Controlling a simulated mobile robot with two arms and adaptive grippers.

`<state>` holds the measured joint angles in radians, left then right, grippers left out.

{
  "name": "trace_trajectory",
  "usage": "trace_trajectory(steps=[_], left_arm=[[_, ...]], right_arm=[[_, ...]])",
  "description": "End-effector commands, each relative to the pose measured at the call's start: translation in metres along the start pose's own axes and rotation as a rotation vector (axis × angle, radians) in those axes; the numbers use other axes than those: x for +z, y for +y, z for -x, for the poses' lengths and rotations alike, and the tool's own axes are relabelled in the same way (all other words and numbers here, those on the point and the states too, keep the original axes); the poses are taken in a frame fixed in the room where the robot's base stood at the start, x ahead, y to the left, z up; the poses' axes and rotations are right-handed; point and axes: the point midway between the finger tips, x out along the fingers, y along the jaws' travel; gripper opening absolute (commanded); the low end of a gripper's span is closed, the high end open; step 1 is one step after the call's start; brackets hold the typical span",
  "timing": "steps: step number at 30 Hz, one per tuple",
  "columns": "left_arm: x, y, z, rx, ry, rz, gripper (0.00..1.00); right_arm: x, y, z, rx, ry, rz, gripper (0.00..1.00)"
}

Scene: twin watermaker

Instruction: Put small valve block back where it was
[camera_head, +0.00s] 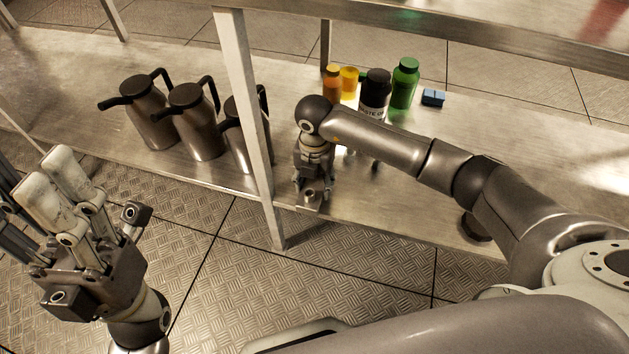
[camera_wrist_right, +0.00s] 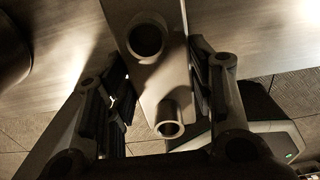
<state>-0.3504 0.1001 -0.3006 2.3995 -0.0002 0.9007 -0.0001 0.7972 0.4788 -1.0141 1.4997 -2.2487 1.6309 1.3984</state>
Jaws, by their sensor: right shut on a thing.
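The small valve block (camera_wrist_right: 160,75) is a grey metal piece with two round ports. In the right wrist view it sits between the fingers of my right gripper (camera_wrist_right: 160,100), which is shut on it. In the head view my right gripper (camera_head: 313,190) points down at the front edge of the lower metal shelf (camera_head: 400,205), and a bit of the block (camera_head: 310,197) shows at its tip. I cannot tell whether the block touches the shelf. My left gripper (camera_head: 65,195) is at the lower left, away from the shelf; its opening is unclear.
Dark jugs (camera_head: 190,120) stand left of the shelf post (camera_head: 246,105). An orange bottle (camera_head: 333,83), yellow item (camera_head: 349,79), dark labelled bottle (camera_head: 375,92), green bottle (camera_head: 404,82) and blue item (camera_head: 433,97) are behind my right arm. An upper shelf (camera_head: 480,35) runs overhead.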

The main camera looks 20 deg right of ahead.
Motion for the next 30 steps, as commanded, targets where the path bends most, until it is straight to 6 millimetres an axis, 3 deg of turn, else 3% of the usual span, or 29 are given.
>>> trace_trajectory(steps=[29,30], left_arm=[[0.002,0.0,0.005,0.002,0.002,0.0,0.46],[0.001,0.0,0.004,0.002,0.003,0.0,0.46]], right_arm=[[0.001,0.001,-0.01,0.003,-0.002,0.0,0.0],[0.001,0.001,-0.01,0.004,-0.002,0.0,0.55]])
